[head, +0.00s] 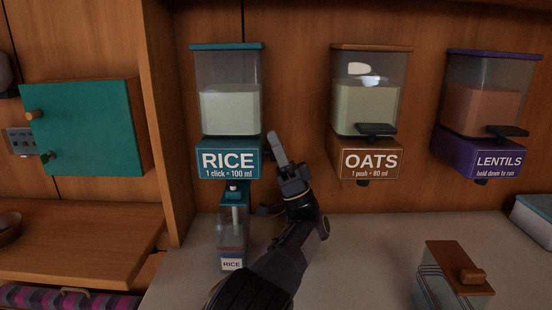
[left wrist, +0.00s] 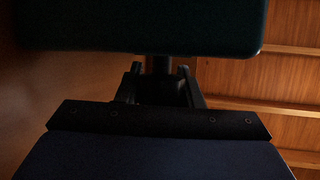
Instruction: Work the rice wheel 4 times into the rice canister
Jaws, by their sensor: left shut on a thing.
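The rice dispenser (head: 230,158) hangs on the wall with a teal base marked RICE, 1 click = 100 ml. Pale grains partly fill its clear hopper. The rice canister (head: 232,264), clear with a RICE label, stands upright on the counter under the spout. My left gripper (head: 285,172) is at the right side of the teal base, shut on the rice wheel, whose grip is mostly hidden. A grey flat piece (head: 277,149) rises above the jaws. In the left wrist view, the gripper (left wrist: 162,88) closes around a dark stem below a dark teal block (left wrist: 140,25).
An oats dispenser (head: 370,160) and a lentils dispenser (head: 482,155) hang to the right. A wooden-lidded glass box (head: 452,275) stands at front right. A teal cabinet door (head: 85,128) is at left. Counter between the arm and the box is clear.

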